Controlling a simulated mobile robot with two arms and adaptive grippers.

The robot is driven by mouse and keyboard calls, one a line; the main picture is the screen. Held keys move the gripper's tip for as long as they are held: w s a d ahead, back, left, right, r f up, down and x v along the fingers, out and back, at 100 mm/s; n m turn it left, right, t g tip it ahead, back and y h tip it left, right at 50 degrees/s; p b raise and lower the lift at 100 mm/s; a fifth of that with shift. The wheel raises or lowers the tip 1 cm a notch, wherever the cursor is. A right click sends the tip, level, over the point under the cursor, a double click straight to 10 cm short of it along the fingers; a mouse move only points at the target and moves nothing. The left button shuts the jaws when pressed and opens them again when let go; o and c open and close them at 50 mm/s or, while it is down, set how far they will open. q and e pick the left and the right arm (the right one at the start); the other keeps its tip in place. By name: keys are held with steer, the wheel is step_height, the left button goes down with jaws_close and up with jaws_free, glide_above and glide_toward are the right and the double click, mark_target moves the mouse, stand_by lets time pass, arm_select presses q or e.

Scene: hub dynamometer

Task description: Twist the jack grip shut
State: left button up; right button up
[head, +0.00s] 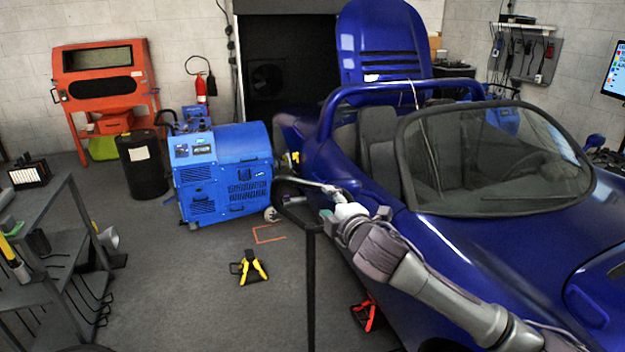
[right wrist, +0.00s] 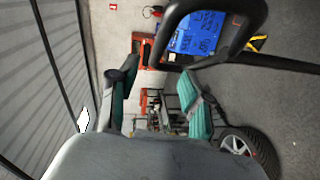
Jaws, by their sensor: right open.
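The jack handle (head: 310,285) stands upright in front of the blue car in the head view, a dark pole topped by a black loop grip (head: 279,205). The grip (right wrist: 172,32) also shows at the top of the right wrist view, with its pole running off to the right. My right gripper (head: 332,206) is just right of the grip in the head view. Its two teal-padded fingers (right wrist: 160,92) are apart with nothing between them. The grip appears beyond the fingertips; I cannot tell whether they touch. My left gripper is not in view.
The blue car (head: 450,240) fills the right side. A blue dynamometer unit (head: 222,172) stands behind the grip. A dark shelf rack (head: 50,270) stands at left.

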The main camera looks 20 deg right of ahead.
mark_target(312, 187)
steer(key=w, duration=0.1)
steer(key=w+p, duration=0.1)
steer(key=w, duration=0.3)
steer(key=shift+w+a+f, duration=0.2)
steer(key=shift+w+a, duration=0.05)
steer(key=w, duration=0.2)
steer(key=w+f+p, duration=0.1)
steer(key=w, duration=0.2)
steer(key=shift+w+a, duration=0.1)
steer(key=shift+w, duration=0.05)
steer(key=shift+w+f+p, duration=0.2)
steer(key=shift+w+p, duration=0.1)
steer(key=shift+w, duration=0.4)
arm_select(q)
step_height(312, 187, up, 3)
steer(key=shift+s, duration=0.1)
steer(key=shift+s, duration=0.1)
arm_select(e)
jaws_close()
